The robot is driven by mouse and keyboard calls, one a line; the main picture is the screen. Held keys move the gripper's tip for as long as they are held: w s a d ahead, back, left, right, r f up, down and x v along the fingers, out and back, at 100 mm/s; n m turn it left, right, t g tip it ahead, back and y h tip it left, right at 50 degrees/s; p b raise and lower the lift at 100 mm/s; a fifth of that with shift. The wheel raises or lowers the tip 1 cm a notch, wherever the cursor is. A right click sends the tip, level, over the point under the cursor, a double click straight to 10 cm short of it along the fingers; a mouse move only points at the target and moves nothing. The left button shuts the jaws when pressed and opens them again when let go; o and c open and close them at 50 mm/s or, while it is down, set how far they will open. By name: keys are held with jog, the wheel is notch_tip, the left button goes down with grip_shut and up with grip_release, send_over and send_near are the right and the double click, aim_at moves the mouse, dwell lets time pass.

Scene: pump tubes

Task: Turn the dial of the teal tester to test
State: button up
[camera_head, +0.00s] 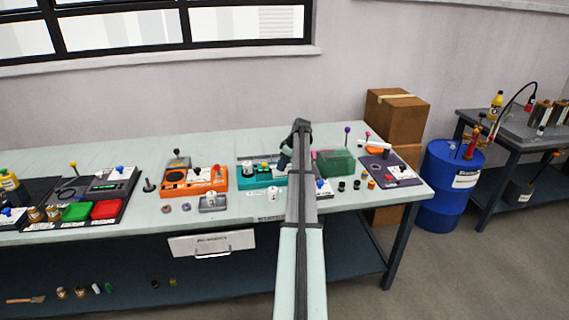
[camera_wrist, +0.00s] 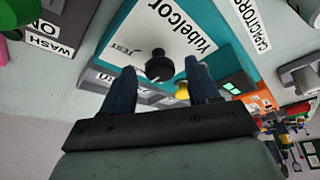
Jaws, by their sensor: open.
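The teal tester (camera_head: 243,181) sits on the bench in the head view, partly hidden behind my arm and gripper (camera_head: 284,162). In the wrist view the teal tester (camera_wrist: 121,27) has a white face with a "Yubelcor" label and the word TEST. Its round black dial (camera_wrist: 158,65) stands between the fingertips of my gripper (camera_wrist: 160,68). The fingers are apart, one on each side of the dial; I cannot tell whether either touches it. The word TEST is to the left of the dial. I cannot make out where the dial points.
An orange device (camera_head: 194,180) stands left of the tester, with a grey box (camera_head: 212,203) in front of it. A green bin (camera_head: 335,162) and a dark panel (camera_head: 391,170) stand to the right. A yellow part (camera_wrist: 182,92) shows near the right finger.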

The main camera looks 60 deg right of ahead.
jog(key=shift+c, duration=0.4)
jog(key=c, duration=0.9)
jog(key=shift+c, duration=0.2)
jog(key=shift+a, duration=0.1)
jog(key=m, duration=0.2)
jog(key=m+h, duration=0.1)
jog(key=m, duration=0.1)
jog(key=m+h, duration=0.1)
jog(key=shift+a+m, duration=0.25)
jog(key=shift+m, duration=0.15)
jog(key=m+g+h, duration=0.1)
jog(key=m, duration=0.2)
jog(key=m+h, duration=0.1)
jog(key=m, duration=0.2)
jog(key=shift+w+g, duration=0.15)
jog(key=shift+g, duration=0.25)
jog(key=o, duration=1)
